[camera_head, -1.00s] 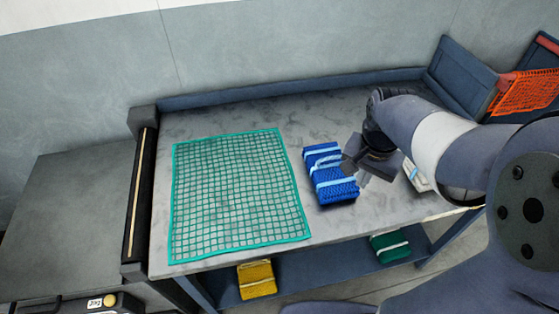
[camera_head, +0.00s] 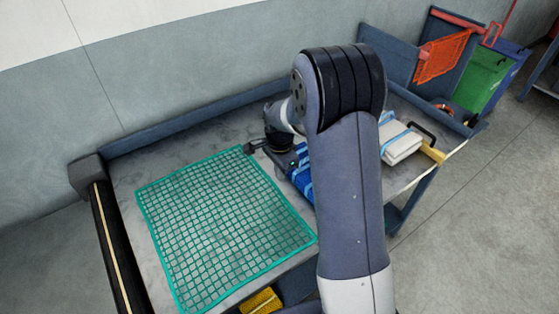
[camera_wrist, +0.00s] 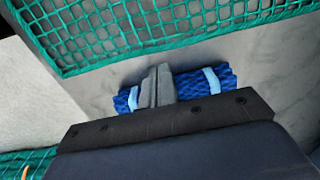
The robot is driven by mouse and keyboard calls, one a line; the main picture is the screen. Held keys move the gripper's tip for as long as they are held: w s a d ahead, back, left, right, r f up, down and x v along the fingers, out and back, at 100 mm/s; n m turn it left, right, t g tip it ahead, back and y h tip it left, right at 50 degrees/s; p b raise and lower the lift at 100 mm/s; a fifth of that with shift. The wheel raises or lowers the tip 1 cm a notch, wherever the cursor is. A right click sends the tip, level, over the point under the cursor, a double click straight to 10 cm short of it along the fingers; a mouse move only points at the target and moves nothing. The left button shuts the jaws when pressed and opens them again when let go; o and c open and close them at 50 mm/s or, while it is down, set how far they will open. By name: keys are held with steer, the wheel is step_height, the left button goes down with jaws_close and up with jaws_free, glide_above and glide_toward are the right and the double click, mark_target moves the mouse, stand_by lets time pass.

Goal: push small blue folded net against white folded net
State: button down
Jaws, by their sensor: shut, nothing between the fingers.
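The small blue folded net (camera_head: 301,180) with light blue bands lies on the grey tabletop, partly hidden behind my arm in the head view. It also shows in the wrist view (camera_wrist: 218,84), behind my fingers. The white folded net (camera_head: 404,148) with a blue band lies to the right, near the table's right end, apart from the blue net as far as I can see. My gripper (camera_head: 250,148) is shut and empty at the blue net's far left side. In the wrist view the closed fingers (camera_wrist: 157,86) overlap the blue net; I cannot tell whether they touch it.
A spread teal net (camera_head: 220,225) covers the table's left part, close to the blue net. A black handle with a yellow block (camera_head: 432,152) is beside the white net. A yellow folded net (camera_head: 262,302) is below the tabletop. An orange net (camera_head: 440,58) hangs at the back right.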

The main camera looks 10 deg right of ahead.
step_height(320, 180, down, 3)
steer(key=shift+f, duration=0.2)
steer(key=shift+w+d+f+p, duration=0.1)
steer(key=shift+w+d+p, duration=0.2)
steer(key=shift+d, duration=0.3)
steer(key=shift+w+d+r+p, duration=0.1)
steer(key=shift+w+d+p, duration=0.2)
steer(key=shift+d, duration=0.35)
steer(key=shift+w+d+f+p, duration=0.15)
steer(key=shift+d+p, duration=0.2)
steer(key=shift+d, duration=0.25)
steer(key=w+d+b, duration=0.1)
steer(key=w+d, duration=0.1)
steer(key=d, duration=0.4)
steer(key=w+d+b, duration=0.1)
steer(key=w+d, duration=0.2)
steer(key=d, duration=0.3)
steer(key=w+d+b, duration=0.2)
steer(key=w+d, duration=0.1)
steer(key=d, duration=0.4)
steer(key=shift+d, duration=0.1)
steer(key=shift+s, duration=0.1)
